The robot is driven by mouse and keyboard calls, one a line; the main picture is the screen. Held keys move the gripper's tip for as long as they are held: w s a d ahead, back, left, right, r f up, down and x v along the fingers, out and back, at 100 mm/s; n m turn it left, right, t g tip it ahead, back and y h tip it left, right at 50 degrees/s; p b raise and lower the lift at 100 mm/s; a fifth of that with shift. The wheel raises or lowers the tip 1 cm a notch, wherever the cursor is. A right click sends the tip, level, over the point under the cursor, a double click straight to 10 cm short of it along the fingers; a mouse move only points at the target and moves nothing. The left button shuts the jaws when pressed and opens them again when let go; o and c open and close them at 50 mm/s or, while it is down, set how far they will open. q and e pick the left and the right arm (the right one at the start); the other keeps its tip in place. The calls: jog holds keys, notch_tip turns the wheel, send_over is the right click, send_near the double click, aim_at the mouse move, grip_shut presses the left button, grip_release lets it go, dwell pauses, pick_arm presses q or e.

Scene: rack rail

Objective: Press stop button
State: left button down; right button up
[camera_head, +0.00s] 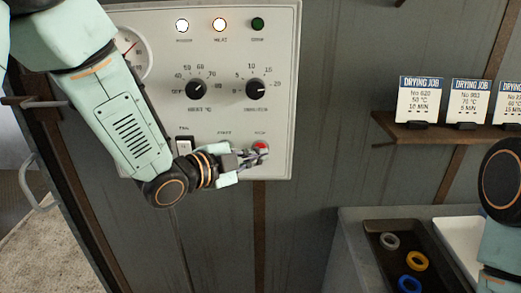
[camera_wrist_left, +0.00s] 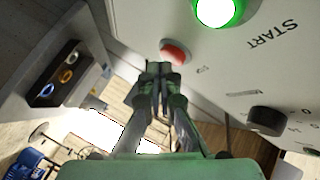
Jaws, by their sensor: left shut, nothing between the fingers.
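The red stop button (camera_head: 261,146) sits at the lower right of the white control panel (camera_head: 285,60). My left gripper (camera_head: 262,154) is shut and empty, with its tips at the button's lower edge in the head view. In the left wrist view the red button (camera_wrist_left: 174,51) shows just beyond the closed fingertips (camera_wrist_left: 160,68). I cannot tell whether the tips touch it. The start button (camera_wrist_left: 218,10) glows green in the wrist view; my left gripper hides it in the head view. Part of my right arm (camera_head: 502,185) shows at the right edge, its gripper out of frame.
The panel has two black knobs (camera_head: 196,90) (camera_head: 257,89), a dial gauge (camera_head: 130,53) and lamps on top; two glow white. A shelf (camera_head: 430,131) with drying job cards is at right. Below it, a dark tray (camera_head: 385,238) holds several rings.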

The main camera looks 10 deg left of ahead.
pick_arm(q)
jog(key=shift+w+a, duration=0.1)
jog(key=shift+w, duration=0.3)
dwell(0.6)
jog(key=shift+s, duration=0.1)
jog(key=shift+s+d, duration=0.2)
jog(key=shift+s, duration=0.55)
jog(key=shift+s+d+b, duration=0.2)
jog(key=shift+s+d, duration=0.05)
jog(key=shift+s, duration=0.95)
jog(key=shift+s+d+b, duration=0.2)
jog(key=shift+s+d, duration=0.05)
jog(key=shift+s, duration=0.95)
